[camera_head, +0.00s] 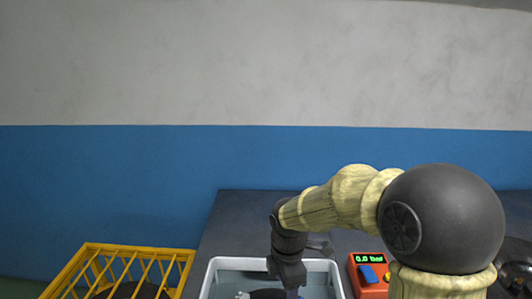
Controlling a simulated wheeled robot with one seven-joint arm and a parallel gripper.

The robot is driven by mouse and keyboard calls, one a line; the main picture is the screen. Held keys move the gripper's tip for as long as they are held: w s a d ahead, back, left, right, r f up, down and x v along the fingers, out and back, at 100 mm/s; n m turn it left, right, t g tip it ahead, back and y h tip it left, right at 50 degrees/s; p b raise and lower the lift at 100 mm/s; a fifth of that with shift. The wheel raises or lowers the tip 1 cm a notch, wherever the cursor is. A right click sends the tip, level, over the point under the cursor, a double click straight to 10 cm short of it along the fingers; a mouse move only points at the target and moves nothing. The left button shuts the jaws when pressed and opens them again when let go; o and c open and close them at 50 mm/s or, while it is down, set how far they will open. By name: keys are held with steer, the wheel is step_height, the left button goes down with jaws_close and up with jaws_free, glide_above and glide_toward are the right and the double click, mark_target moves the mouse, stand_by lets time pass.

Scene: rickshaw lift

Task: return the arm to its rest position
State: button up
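My arm comes in from the right, bent at a large dark joint, and reaches left and then down. My gripper (289,284) is dark and points down over a white-rimmed tub (222,265) at the bottom of the view. Its fingertips run to the lower edge of the picture, so I cannot tell whether they are apart or closed, or whether they hold anything. The tub seems to hold a pale liquid or lining, and a dark object (264,294) lies low in it, partly cut off.
A yellow wire crate (92,250) stands at the lower left. An orange device (357,275) with a green display reading "0.0 bar" stands right of the tub. A dark round object (514,272) is at the right edge. The dark tabletop (240,215) is bare behind the tub.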

steer(key=s+d+r+m+t+p, duration=0.1)
steer(key=s+d+m, duration=0.4)
steer(key=m, duration=0.5)
steer(key=s+d+r+m+t+p, duration=0.1)
steer(key=s+d+r+m+p, duration=0.2)
steer(key=m, duration=0.8)
steer(key=shift+s+d+p, duration=1)
steer(key=shift+d+p, duration=0.05)
steer(key=shift+d, duration=0.2)
